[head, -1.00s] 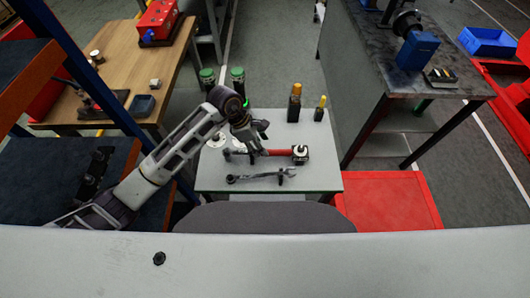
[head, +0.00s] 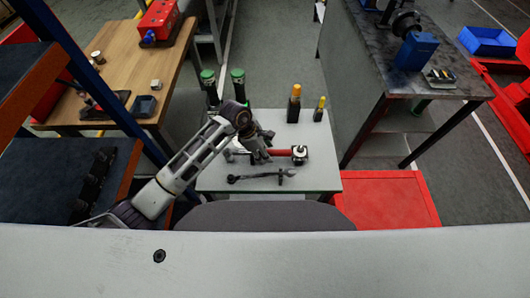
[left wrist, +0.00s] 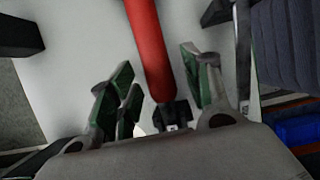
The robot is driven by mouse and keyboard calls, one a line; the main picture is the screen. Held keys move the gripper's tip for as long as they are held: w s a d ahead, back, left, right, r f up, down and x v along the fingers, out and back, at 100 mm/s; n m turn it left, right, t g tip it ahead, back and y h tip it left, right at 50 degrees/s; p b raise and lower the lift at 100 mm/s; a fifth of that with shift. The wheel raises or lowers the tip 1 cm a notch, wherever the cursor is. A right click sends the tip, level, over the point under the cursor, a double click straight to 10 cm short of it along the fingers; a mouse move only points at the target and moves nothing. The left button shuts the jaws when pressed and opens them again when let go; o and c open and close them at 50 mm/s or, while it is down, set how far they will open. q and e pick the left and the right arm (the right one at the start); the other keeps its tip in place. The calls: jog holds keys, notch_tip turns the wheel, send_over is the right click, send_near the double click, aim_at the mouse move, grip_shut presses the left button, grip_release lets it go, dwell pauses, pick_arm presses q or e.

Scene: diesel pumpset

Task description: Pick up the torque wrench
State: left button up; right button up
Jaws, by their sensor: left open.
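The torque wrench (head: 283,152) lies on the small light-topped table, with a red handle and a dark end at the right. My left gripper (head: 262,147) is over its left part and hides some of it. In the left wrist view the red handle (left wrist: 151,45) runs between the green-padded fingers of my open left gripper (left wrist: 158,78). Gaps show on both sides of the handle. Whether the fingers are down at its height I cannot tell. My right gripper is not in view.
A metal spanner (head: 262,177) lies in front of the torque wrench on the small table (head: 318,178). Two screwdriver-like tools with yellow ends (head: 294,103) (head: 320,108) and two green-topped items (head: 208,80) (head: 238,80) stand at the back. A dark workbench (head: 440,75) is on the right.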

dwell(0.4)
pick_arm(q)
grip_shut()
